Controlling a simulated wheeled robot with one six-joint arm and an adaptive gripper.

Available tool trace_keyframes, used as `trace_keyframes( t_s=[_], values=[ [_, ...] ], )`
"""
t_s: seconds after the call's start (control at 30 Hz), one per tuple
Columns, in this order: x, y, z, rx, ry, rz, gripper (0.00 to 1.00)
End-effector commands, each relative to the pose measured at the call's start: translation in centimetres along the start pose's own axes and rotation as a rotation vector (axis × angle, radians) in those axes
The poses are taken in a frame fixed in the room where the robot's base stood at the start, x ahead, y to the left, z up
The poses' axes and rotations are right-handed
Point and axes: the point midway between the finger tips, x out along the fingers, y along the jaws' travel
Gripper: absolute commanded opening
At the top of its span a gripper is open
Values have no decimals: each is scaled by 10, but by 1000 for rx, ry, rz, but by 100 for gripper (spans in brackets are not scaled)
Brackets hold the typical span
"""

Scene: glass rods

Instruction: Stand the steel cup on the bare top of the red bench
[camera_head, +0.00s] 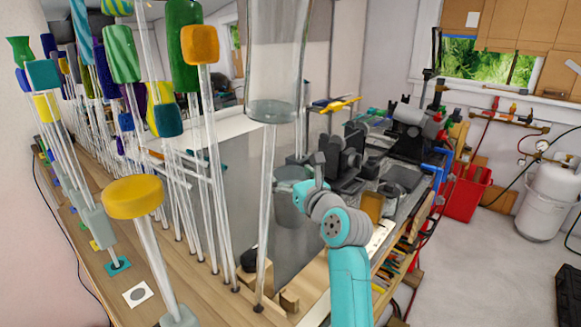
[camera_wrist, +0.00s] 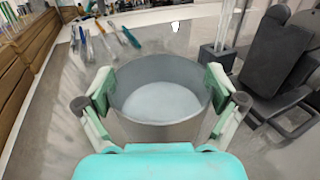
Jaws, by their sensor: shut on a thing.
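The steel cup (camera_wrist: 160,128) is a round, open, grey vessel, and the wrist view looks down into its empty inside. My gripper (camera_wrist: 160,88) is shut on it, with one green pad on each side of its wall. In the head view the cup (camera_head: 288,208) shows as a greyish shape beside my gripper (camera_head: 303,190), partly hidden by it and by rods. Whether the cup touches the grey surface below cannot be told. A red box-like thing (camera_head: 466,192) stands at the right; I cannot tell whether it is the red bench.
Black machine parts (camera_head: 345,155) stand close right of the cup. Several hand tools (camera_wrist: 105,35) lie beyond it.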

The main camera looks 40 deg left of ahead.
Motion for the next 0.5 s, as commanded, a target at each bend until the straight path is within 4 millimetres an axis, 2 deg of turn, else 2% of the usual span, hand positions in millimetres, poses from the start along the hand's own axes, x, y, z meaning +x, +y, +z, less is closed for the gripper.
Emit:
trace_keyframes(
  t_s=[0.07, 0.33, 0.37, 0.5],
  values=[
    [0, 0, 5, -2, -9, -1, 24],
    [0, 0, 3, -1, -8, 0, 24],
    [0, 0, -1, 0, -2, 0, 100],
    [0, 0, -1, 0, -2, 0, 100]
  ],
)
